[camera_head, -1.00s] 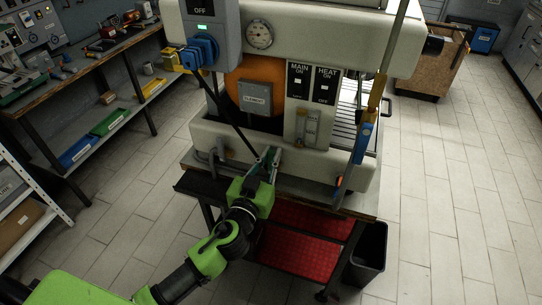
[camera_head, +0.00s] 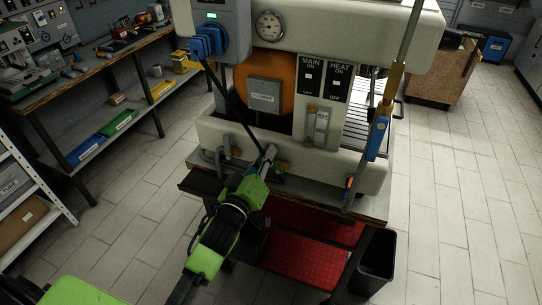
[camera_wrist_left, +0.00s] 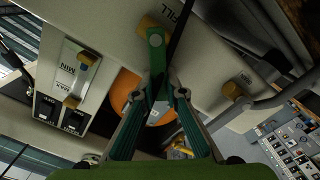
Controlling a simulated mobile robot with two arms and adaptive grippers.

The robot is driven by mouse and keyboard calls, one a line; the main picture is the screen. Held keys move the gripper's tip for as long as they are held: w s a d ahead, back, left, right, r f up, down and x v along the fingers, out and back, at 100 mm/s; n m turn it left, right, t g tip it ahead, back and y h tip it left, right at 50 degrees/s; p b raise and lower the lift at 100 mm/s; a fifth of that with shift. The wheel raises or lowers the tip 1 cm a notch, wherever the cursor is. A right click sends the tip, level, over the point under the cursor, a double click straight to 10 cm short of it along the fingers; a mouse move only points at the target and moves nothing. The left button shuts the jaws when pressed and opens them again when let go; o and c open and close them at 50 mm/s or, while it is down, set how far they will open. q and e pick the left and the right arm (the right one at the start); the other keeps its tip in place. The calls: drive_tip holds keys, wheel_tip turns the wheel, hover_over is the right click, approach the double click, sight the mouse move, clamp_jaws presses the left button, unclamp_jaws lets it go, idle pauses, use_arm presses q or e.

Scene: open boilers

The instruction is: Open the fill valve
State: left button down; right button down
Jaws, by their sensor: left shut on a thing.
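The fill valve shows in the left wrist view as a brass fitting with a flat green lever (camera_wrist_left: 155,52), below a partly hidden label ending in "LL". My left gripper (camera_wrist_left: 163,88) is shut on the lever, its teal fingers converging on the lever's near end. In the head view, my left gripper (camera_head: 265,160) is at the lower front of the cream boiler (camera_head: 333,172); the valve there is small and mostly hidden by the fingers. My right gripper is not in view.
A black cable hangs from the blue plug (camera_head: 208,42) close to my left gripper. Another brass valve (camera_wrist_left: 236,90) with a grey pipe sits to the right in the wrist view. A level gauge (camera_head: 316,127) is above the gripper. Red steps (camera_head: 300,262) and a black bin (camera_head: 375,263) stand below.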

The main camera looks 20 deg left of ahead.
use_arm(q)
drive_tip(key=n, duration=0.1)
drive_tip(key=a+f+n, duration=0.1)
drive_tip(key=n, duration=0.1)
drive_tip(key=shift+a+f+n, duration=0.2)
drive_tip(key=shift+f+n, duration=0.35)
drive_tip(key=shift+n, duration=0.65)
drive_tip(key=shift+a+f+n, duration=0.15)
drive_tip(key=shift+f+n, duration=0.35)
drive_tip(key=shift+n, duration=0.7)
drive_tip(key=shift+a+f+n, duration=0.2)
drive_tip(key=shift+f+n, duration=0.35)
drive_tip(key=shift+n, duration=0.65)
drive_tip(key=shift+f, duration=0.1)
drive_tip(key=c, duration=2)
unclamp_jaws()
drive_tip(key=shift+c, duration=0.2)
